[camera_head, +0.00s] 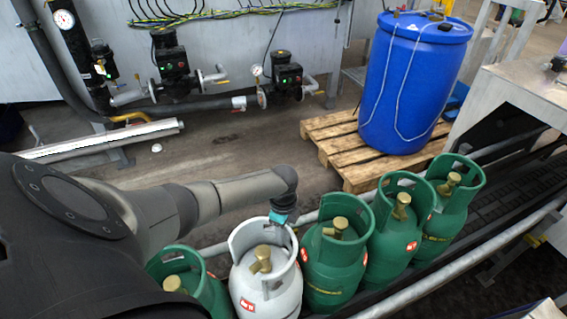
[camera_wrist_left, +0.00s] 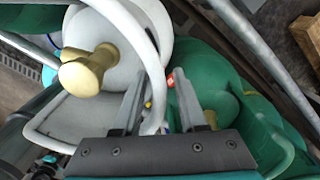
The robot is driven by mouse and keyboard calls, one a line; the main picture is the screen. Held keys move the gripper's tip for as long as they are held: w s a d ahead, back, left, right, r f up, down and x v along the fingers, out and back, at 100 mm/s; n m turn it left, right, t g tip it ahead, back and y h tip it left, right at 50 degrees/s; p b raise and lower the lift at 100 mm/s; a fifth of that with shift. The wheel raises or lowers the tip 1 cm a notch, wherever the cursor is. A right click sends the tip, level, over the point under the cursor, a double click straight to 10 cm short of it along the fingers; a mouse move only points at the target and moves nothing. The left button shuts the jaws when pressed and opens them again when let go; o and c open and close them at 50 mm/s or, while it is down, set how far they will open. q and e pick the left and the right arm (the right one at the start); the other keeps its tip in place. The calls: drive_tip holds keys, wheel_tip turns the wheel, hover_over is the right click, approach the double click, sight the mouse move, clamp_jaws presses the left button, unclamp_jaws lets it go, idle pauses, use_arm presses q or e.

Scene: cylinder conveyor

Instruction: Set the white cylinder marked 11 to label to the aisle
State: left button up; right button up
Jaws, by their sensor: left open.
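The white cylinder (camera_head: 262,280) stands upright in the conveyor row, between green cylinders, with a brass valve and a red label on its side. I cannot read a marking of 11. In the left wrist view its white collar (camera_wrist_left: 116,22) and brass valve (camera_wrist_left: 85,72) show from above. My left gripper (camera_wrist_left: 157,85) is open, with one finger on each side of the collar's rim. In the head view the left gripper (camera_head: 284,217) is at the far right part of that rim. My right gripper is not in view.
Several green cylinders share the row, one close on the right (camera_head: 335,262) and one on the left (camera_head: 185,272). A metal rail (camera_head: 455,252) runs along the conveyor. A blue barrel (camera_head: 412,90) stands on a wooden pallet (camera_head: 335,145) behind. Bare floor lies left of the pallet.

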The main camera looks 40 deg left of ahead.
use_arm(q)
drive_tip(key=shift+r, duration=0.1)
wheel_tip(320, 180, up, 14)
drive_tip(key=p, duration=0.4)
drive_tip(key=shift+f, duration=0.2)
drive_tip(key=shift+r, duration=0.75)
